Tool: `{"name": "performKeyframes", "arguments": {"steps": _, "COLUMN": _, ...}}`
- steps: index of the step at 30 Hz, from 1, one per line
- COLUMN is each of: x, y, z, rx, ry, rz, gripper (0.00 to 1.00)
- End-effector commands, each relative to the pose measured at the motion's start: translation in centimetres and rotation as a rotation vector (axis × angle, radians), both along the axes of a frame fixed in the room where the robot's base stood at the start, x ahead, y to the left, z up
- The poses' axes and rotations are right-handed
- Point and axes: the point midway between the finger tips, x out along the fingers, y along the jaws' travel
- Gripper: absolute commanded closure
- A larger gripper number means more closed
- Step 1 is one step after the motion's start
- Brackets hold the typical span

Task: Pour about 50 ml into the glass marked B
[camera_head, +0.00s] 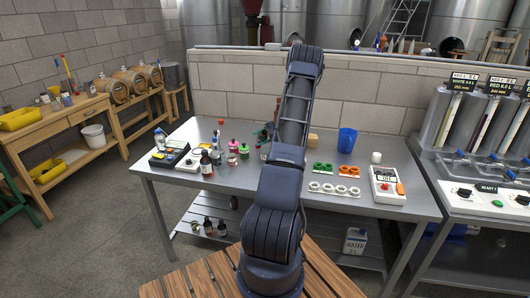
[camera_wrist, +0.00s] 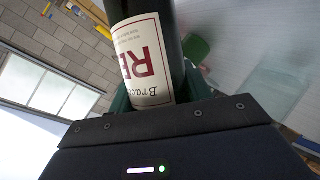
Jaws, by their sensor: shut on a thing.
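In the wrist view a dark wine bottle (camera_wrist: 176,30) with a cream label (camera_wrist: 140,62) fills the top middle. Red letters starting "RE" show on the label. My gripper (camera_wrist: 160,98) is shut on it, with a dark green finger on each side. The wall behind runs at a slant, so the bottle seems tilted, but I cannot tell how far. The bottle's mouth is out of the wrist view. I cannot make out a glass marked B in either view, nor any flow of liquid.
The steel bench (camera_head: 175,187) holds small bottles and devices at left. Dispensers (camera_head: 463,120) stand far right.

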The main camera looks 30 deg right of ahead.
Motion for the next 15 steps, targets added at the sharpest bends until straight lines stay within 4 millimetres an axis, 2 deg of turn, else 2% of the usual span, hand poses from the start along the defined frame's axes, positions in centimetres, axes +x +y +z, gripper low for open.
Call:
{"name": "performKeyframes", "arguments": {"steps": 10, "x": 1.1, "y": -0.6, "z": -1.2, "rx": -0.088, "ry": -0.207, "rz": -0.003, "gripper": 0.86}}
{"name": "performKeyframes", "arguments": {"steps": 15, "x": 1.4, "y": -0.7, "z": -1.0, "rx": -0.131, "ry": -0.304, "rz": -0.003, "gripper": 0.86}}
